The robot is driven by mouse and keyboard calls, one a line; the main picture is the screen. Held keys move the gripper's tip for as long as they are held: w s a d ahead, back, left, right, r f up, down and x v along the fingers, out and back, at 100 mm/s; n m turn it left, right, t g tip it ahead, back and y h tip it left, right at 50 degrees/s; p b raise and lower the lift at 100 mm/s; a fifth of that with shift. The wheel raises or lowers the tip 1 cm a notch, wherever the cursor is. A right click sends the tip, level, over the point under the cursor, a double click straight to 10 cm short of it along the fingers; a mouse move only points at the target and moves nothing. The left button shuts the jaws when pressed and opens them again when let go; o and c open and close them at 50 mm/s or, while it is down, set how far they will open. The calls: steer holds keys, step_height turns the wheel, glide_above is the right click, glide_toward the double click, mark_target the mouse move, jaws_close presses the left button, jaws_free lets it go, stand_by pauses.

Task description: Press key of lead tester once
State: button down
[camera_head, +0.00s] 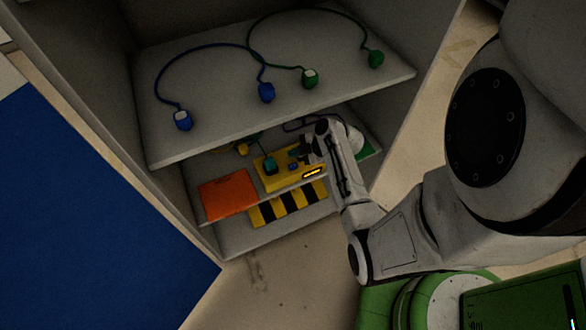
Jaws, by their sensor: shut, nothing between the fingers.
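A yellow box (268,182), which looks like the lead tester, sits on the lower shelf. It has a small lit yellow strip on its front right. A teal piece (270,163) and a small blue piece (293,166) show on its top; I cannot tell which, if either, is the key. My gripper (302,153) is shut and empty, its dark fingers over or beside the right part of the box top. Whether it touches the box is too small to tell. My wrist hides the box's right side.
An orange block (228,198) stands left of the box. A yellow-and-black striped piece (290,204) lies below. The upper shelf (225,115) overhangs closely, carrying a blue lead (182,119) and a green lead (375,59). Cabinet walls close both sides. A blue mat (75,210) lies left.

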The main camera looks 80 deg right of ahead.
mark_target(295, 167)
steer(key=shift+f+b, duration=1.5)
steer(key=shift+f, duration=0.6)
stand_by(0.3)
steer(key=shift+f+b, duration=0.4)
steer(key=shift+b, duration=0.15)
steer(key=shift+f+b, duration=0.45)
stand_by(0.6)
steer(key=shift+r, duration=0.1)
stand_by(0.3)
steer(key=shift+r+p, duration=0.6)
steer(key=shift+r, duration=0.15)
steer(key=shift+r, duration=0.15)
steer(key=shift+r+p, duration=1.85)
steer(key=shift+r, duration=0.6)
